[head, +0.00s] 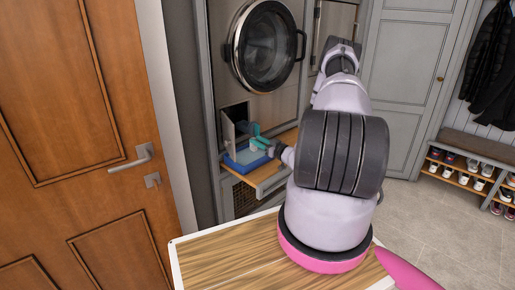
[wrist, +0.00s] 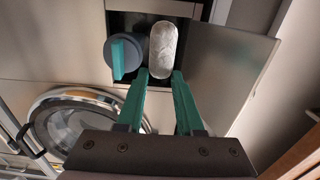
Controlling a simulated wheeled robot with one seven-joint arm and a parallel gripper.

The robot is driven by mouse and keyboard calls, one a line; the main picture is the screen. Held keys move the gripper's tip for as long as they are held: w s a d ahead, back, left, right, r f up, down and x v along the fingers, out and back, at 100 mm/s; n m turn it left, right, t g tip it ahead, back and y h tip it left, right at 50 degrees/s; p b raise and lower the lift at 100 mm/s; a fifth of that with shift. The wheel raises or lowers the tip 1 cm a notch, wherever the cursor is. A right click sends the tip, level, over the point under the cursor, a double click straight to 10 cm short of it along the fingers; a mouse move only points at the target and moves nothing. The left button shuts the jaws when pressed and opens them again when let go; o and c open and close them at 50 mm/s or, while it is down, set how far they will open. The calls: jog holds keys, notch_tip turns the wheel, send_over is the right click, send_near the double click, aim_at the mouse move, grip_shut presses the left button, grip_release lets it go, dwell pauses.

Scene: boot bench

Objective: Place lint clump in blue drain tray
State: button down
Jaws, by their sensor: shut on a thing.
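My gripper (wrist: 160,76) is shut on the lint clump (wrist: 163,42), a pale, whitish oblong in the wrist view. The near end of the clump sits between the two teal fingertips, and the rest sticks out past them toward the dark opening behind. In the head view my gripper (head: 261,143) is at the small opening low on the washer. The blue drain tray (head: 236,163) lies just below it on a wooden pull-out shelf. The clump is too small to make out in the head view.
A grey round filter cap with a teal handle (wrist: 122,57) is beside the clump at the opening. An open flap (head: 229,134) stands at the opening's left. The wooden shelf (head: 270,177) juts out below. The washer's round door (head: 266,45) is above.

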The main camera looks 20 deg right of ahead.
aim_at(256, 148)
jog(key=shift+f, duration=1.45)
jog(key=shift+f, duration=0.1)
jog(key=shift+f, duration=0.5)
jog(key=c, duration=0.5)
grip_release()
jog(key=shift+c, duration=0.2)
